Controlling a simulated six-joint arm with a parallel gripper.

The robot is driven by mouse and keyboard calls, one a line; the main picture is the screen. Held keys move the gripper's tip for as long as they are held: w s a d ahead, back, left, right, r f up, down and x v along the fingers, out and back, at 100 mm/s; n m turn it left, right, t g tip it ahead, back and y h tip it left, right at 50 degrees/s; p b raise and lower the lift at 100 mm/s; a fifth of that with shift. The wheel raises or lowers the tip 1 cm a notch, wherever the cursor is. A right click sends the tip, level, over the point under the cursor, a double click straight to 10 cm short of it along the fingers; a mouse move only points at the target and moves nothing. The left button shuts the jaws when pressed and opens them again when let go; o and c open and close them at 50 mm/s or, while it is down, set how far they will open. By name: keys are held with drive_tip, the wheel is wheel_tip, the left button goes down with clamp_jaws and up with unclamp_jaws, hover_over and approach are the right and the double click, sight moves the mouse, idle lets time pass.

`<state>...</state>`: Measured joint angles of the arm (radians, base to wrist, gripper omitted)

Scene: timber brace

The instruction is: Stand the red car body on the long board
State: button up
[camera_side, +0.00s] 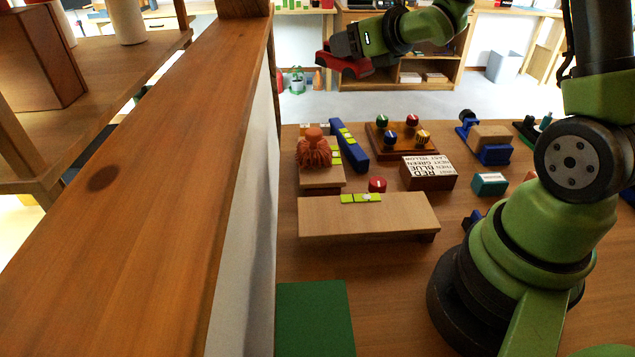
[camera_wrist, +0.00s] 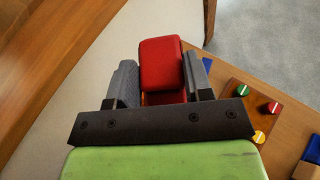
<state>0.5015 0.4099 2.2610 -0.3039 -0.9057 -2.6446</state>
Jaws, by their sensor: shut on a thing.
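The red car body (camera_side: 345,67) is held high above the far end of the table in the side view. It also shows as a red block (camera_wrist: 161,62) between the fingers in the wrist view. My gripper (camera_wrist: 163,75) is shut on it, one grey finger on each side. The long board (camera_side: 350,216), pale wood with yellow-green markers (camera_side: 361,198) along its far edge, lies on the table well below and nearer the side camera. Its top is otherwise bare.
An orange tufted figure (camera_side: 313,150) stands on a smaller board beside a blue bar (camera_side: 349,145). A red knob (camera_side: 377,184) and a lettered wooden block (camera_side: 428,172) stand just behind the long board. A peg tray (camera_side: 402,141) is farther back. A wooden beam (camera_side: 150,170) fills the left.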

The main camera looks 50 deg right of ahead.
drive_tip(key=s+a+r+n+g+y, duration=0.1)
drive_tip(key=s+a+n+y, duration=0.15)
drive_tip(key=a, duration=0.45)
drive_tip(key=s+a+r+n+y, duration=0.2)
drive_tip(key=a+y, duration=0.1)
drive_tip(key=a, duration=0.3)
drive_tip(key=shift+s+d+f+n+g+y, duration=0.1)
drive_tip(key=shift+s+f+n+g+y, duration=1.55)
drive_tip(key=shift+f+n+g, duration=1.1)
drive_tip(key=shift+s+d+f+n+g+y, duration=0.1)
drive_tip(key=shift+s+f+n+g+y, duration=1.8)
drive_tip(key=shift+f, duration=1.6)
drive_tip(key=shift+s+d+f+n+g+y, duration=0.1)
drive_tip(key=shift+s+f+n+g+y, duration=1.3)
drive_tip(key=shift+f+n, duration=1.55)
drive_tip(key=shift+s+f+m+g+h, duration=0.1)
drive_tip(key=shift+f+m+g+h, duration=0.2)
drive_tip(key=shift+f, duration=0.45)
drive_tip(key=o, duration=1.1)
